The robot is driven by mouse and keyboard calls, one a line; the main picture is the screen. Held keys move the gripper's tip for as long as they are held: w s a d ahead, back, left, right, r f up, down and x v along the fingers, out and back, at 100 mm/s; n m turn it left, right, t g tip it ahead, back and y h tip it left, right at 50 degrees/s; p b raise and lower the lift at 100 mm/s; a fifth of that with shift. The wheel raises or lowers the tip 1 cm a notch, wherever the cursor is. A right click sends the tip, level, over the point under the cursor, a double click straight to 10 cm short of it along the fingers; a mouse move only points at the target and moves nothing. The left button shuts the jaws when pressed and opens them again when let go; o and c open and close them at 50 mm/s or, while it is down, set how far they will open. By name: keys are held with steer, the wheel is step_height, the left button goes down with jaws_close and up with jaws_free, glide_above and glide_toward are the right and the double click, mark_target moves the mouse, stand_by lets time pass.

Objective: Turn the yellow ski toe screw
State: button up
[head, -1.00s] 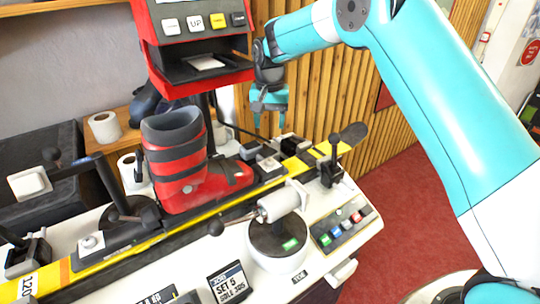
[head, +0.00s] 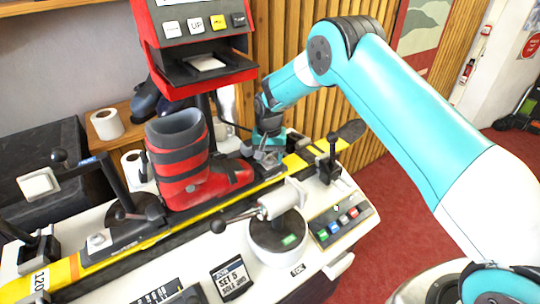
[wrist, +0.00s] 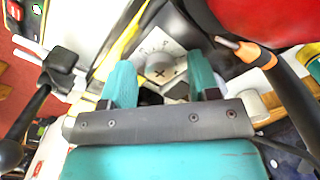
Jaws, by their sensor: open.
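The yellow ski (head: 205,213) lies clamped along the bench with a red and grey boot (head: 185,165) standing on it. My gripper (head: 268,148) is low over the toe piece, just right of the boot's toe, and partly hides it. In the wrist view my gripper (wrist: 161,75) is open, with a teal finger on either side of the toe screw (wrist: 159,72). The screw has a round grey head with a cross slot, set in a pale marked plate. I cannot tell whether the fingers touch it. The screw is hidden in the head view.
A black clamp lever (head: 332,150) stands right of my gripper, with a button panel (head: 342,224) in front. In the wrist view an orange-banded tool or rod (wrist: 256,54) lies close to the right finger.

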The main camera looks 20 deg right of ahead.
steer(key=c, duration=0.9)
steer(key=shift+c, duration=0.2)
steer(key=shift+n, duration=0.3)
steer(key=shift+n+b, duration=0.8)
steer(key=shift+b, duration=0.1)
steer(key=n+b, duration=0.1)
steer(key=n, duration=0.2)
steer(key=shift+n+b, duration=0.3)
steer(key=shift+b, duration=0.1)
steer(key=n+b, duration=0.1)
steer(key=n, duration=0.4)
steer(key=shift+w+r+n+b, duration=0.1)
steer(key=shift+n+b, duration=0.3)
steer(key=shift+d+n, duration=0.1)
steer(key=shift+n, duration=0.2)
steer(key=o, duration=0.9)
